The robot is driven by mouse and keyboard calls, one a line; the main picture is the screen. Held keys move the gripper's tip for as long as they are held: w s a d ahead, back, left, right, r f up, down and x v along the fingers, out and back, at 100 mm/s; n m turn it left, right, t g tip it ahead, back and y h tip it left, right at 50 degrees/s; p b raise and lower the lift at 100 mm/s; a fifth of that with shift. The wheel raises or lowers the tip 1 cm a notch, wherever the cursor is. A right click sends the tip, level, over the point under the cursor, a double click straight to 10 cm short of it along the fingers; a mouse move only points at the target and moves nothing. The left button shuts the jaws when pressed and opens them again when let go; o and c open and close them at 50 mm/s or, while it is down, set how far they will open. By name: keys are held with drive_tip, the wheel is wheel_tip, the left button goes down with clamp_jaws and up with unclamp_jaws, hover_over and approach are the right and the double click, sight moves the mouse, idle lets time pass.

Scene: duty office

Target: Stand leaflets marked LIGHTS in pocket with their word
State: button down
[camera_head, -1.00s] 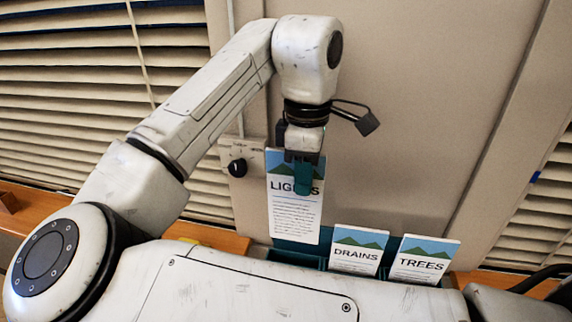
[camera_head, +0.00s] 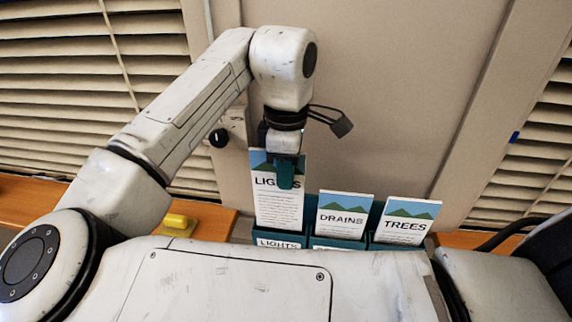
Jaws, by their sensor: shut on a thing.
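A tall leaflet marked LIGHTS (camera_head: 277,211), white with a blue and green top, is upright in my gripper (camera_head: 284,182). My gripper is shut on its upper part, and a teal finger covers part of the word. The teal rack (camera_head: 383,247) has a row of pockets. The left pocket has a LIGHTS label (camera_head: 277,244), and the leaflet's lower edge is at or behind that label. I cannot tell whether it rests on the pocket floor. A DRAINS leaflet (camera_head: 344,218) stands in the middle pocket and a TREES leaflet (camera_head: 405,226) in the right one.
My own arm and body cover the lower part of the view and hide the rack's front. A yellow object (camera_head: 177,223) lies on the orange wooden ledge (camera_head: 210,224) at left. A black knob (camera_head: 219,138) is on the wall. Slatted blinds stand at both sides.

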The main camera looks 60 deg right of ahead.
drive_tip(key=shift+f+b, duration=2.25)
drive_tip(key=shift+f, duration=1.1)
drive_tip(key=c, duration=1.1)
unclamp_jaws()
wheel_tip(320, 180, up, 11)
drive_tip(key=shift+f+b, duration=0.1)
drive_tip(key=shift+b, duration=0.3)
